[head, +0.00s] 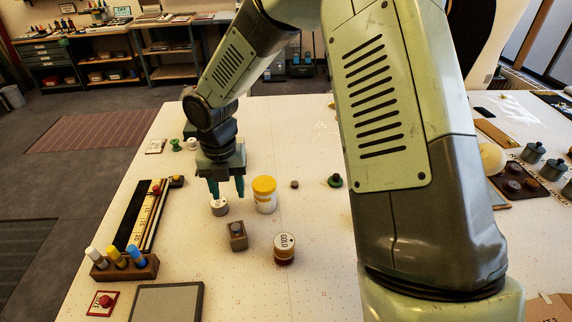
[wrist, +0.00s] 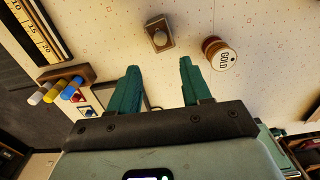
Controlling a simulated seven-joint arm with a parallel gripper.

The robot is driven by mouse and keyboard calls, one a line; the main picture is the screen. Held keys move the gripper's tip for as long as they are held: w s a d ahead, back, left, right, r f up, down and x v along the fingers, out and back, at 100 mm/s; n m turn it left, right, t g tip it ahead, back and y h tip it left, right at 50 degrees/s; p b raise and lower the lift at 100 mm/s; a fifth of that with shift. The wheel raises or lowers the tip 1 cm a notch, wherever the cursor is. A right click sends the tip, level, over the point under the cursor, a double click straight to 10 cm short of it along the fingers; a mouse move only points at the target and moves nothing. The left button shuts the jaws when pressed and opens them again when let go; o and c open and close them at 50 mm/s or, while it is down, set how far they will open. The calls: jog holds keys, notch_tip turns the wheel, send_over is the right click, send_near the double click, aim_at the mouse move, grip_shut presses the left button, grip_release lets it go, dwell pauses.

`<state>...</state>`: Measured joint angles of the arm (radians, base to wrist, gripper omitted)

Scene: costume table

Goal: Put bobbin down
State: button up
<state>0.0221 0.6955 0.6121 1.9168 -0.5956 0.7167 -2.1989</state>
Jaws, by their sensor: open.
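My gripper (head: 227,194) is open above the left part of the white table. Its green fingers are apart, and the wrist view (wrist: 159,68) shows nothing held between them. A small white round piece with dark marks on top (head: 219,207) sits just under or behind the fingertips; I cannot tell whether they touch. Which piece is the bobbin is not certain. A green spool-shaped piece (head: 176,145) and a pale one (head: 192,144) stand farther back. A round piece labelled GOLD (head: 284,246) stands nearer; it also shows in the wrist view (wrist: 223,56).
A yellow-lidded jar (head: 264,194) stands close right of my gripper. A block with a grey knob (head: 237,236) is in front. A ruler tray (head: 145,217) and a wooden marker holder (head: 126,268) lie left. The table's middle right of the jar is mostly bare.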

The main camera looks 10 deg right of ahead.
jog(key=s+d+r+m+t+h, duration=0.1)
jog(key=s+d+r+m, duration=0.3)
jog(key=d+r+m, duration=0.4)
jog(key=s+d+r+m+t+h, duration=0.1)
jog(key=s+d+r+m+t, duration=0.3)
jog(key=r+m, duration=0.65)
jog(key=s+d+r+m+y, duration=0.1)
jog(key=s+d+r+m, duration=0.2)
jog(key=s+m, duration=0.3)
jog(key=s+d+r+m+y, duration=0.1)
jog(key=s+d+r+m, duration=0.3)
jog(key=s+m, duration=0.3)
jog(key=m, duration=0.4)
jog(key=shift+s+r+t, duration=0.15)
jog(key=shift+r+t, duration=0.1)
jog(key=shift+t, duration=0.05)
